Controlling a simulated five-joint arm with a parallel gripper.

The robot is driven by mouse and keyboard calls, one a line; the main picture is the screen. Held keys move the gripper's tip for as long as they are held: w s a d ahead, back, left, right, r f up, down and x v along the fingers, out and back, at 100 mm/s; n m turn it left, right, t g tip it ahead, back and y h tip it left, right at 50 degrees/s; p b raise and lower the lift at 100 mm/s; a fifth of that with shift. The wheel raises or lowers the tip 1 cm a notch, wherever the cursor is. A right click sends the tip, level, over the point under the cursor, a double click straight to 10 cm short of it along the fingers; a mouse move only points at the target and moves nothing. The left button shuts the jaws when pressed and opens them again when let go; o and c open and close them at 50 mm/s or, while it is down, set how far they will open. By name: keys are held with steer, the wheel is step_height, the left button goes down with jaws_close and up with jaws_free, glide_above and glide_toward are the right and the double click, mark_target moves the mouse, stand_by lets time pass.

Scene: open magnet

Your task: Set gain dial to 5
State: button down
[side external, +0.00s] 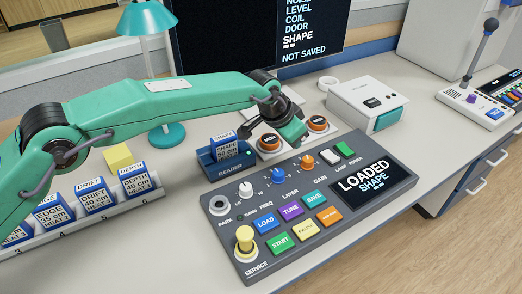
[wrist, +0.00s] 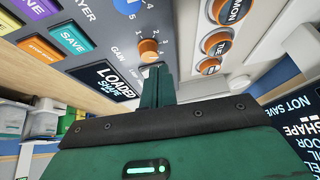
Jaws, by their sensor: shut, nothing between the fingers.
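The gain dial is an orange knob (side external: 307,161) on the grey console (side external: 222,244), above the GAIN label. In the wrist view the gain dial (wrist: 149,47) stands just beyond my fingertips, with small numbers around it. Its pointer is too small to read. My gripper (side external: 300,143) is above the console's back edge in the side view, behind the dial. In the wrist view my gripper (wrist: 157,70) has its green fingers together, with nothing between them. Whether the fingertips touch the dial, I cannot tell.
A blue LAYER dial (side external: 278,175) is left of the gain dial. White and green switches (side external: 336,154) are to its right, and the LOADED SHAPE screen (side external: 364,182) is beyond. Orange-ringed round controls (side external: 317,123) and the blue reader (side external: 225,165) stand behind the console.

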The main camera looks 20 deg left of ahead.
mark_target(305, 169)
steer(key=shift+s+d+r, duration=0.25)
steer(key=shift+s+d, duration=0.15)
steer(key=shift+d, duration=0.15)
steer(key=shift+s+d+r, duration=0.2)
steer(key=shift+s+d, duration=0.2)
steer(key=shift+d, duration=0.1)
steer(key=shift+f, duration=3.5)
steer(key=shift+w+d, duration=0.1)
steer(key=shift+w, duration=0.2)
steer(key=shift+w+a, duration=0.3)
steer(key=shift+a, duration=0.2)
steer(key=shift+w+a, duration=0.2)
steer(key=shift+w, duration=0.2)
steer(key=shift+s+a, duration=0.2)
steer(key=shift+a, duration=0.2)
